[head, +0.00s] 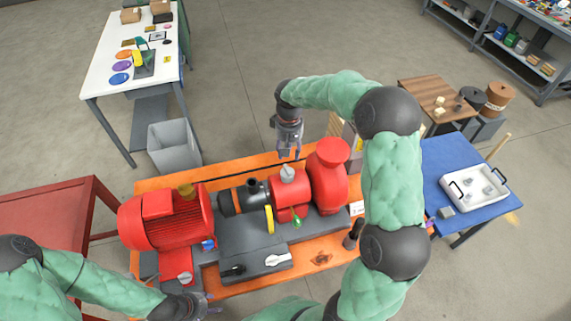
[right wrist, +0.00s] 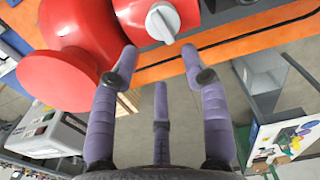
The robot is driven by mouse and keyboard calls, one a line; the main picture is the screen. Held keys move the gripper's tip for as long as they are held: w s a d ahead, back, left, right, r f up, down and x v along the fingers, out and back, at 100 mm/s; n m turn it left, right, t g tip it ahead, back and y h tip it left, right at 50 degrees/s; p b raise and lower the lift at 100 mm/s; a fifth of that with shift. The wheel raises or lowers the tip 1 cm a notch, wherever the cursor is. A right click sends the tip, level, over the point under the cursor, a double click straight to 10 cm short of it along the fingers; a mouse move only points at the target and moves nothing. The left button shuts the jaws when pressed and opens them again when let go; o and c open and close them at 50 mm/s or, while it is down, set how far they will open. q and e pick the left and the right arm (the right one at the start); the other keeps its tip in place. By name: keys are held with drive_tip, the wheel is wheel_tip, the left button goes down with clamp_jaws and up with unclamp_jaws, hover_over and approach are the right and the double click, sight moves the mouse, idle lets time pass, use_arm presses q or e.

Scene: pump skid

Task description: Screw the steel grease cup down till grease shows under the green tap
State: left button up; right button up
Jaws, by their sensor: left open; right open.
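The steel grease cup (head: 287,174) is a light grey knob on top of the red bearing housing (head: 283,200), in the middle of the skid. It also shows at the top of the right wrist view (right wrist: 162,22), ahead of the fingertips. The green tap (head: 297,221) is on the housing's front side; I cannot make out any grease under it. My right gripper (head: 289,154) is open and empty, just behind the cup and apart from it; its spread fingers show in the right wrist view (right wrist: 158,62). My left gripper (head: 208,303) is open and empty at the skid's front edge.
The red motor (head: 165,220) stands left on the orange skid (head: 260,160), the red pump casing (head: 328,178) right of the cup. A yellow handle (head: 269,219) is before the housing. A grey bin (head: 174,146) stands behind left, a blue table (head: 445,157) with a white tray (head: 472,190) at right.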

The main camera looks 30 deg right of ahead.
sight(289, 168)
wheel_tip(289, 168, down, 8)
drive_tip(key=shift+f+p, duration=0.25)
drive_tip(key=shift+p, duration=0.5)
clamp_jaws()
